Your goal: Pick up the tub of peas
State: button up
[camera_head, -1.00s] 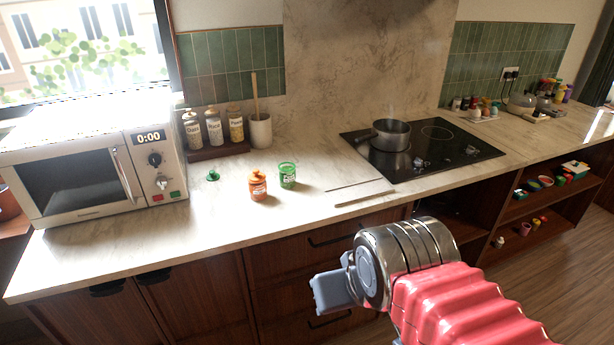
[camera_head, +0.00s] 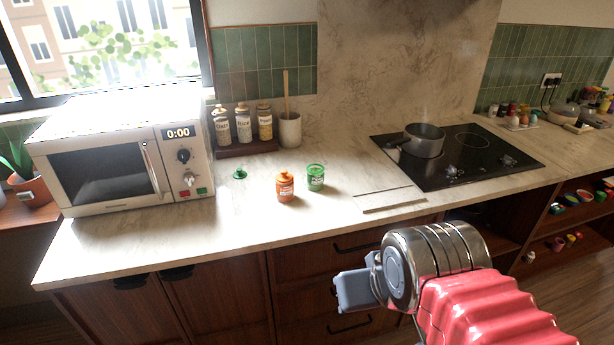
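A green tub (camera_head: 315,178), which looks like the tub of peas, stands upright and without a lid on the marble counter. A small green lid (camera_head: 240,174) with a knob lies to its left on the counter. An orange lidded jar (camera_head: 285,187) stands close beside the tub, on its left and slightly nearer. My gripper (camera_head: 352,291) is low in front of the counter, below and apart from the tub. Its grey end points left; its fingers are not clear enough to tell open from shut.
A white microwave (camera_head: 122,160) stands at the left. Labelled jars (camera_head: 243,125) and a pot with a wooden utensil (camera_head: 290,130) stand at the back. A saucepan (camera_head: 424,140) sits on the black hob (camera_head: 490,168). A flat board (camera_head: 393,197) lies right of the tub. The counter's front left is clear.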

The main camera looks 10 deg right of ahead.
aim_at(315, 171)
jog(key=i, duration=0.9)
jog(key=z, duration=0.05)
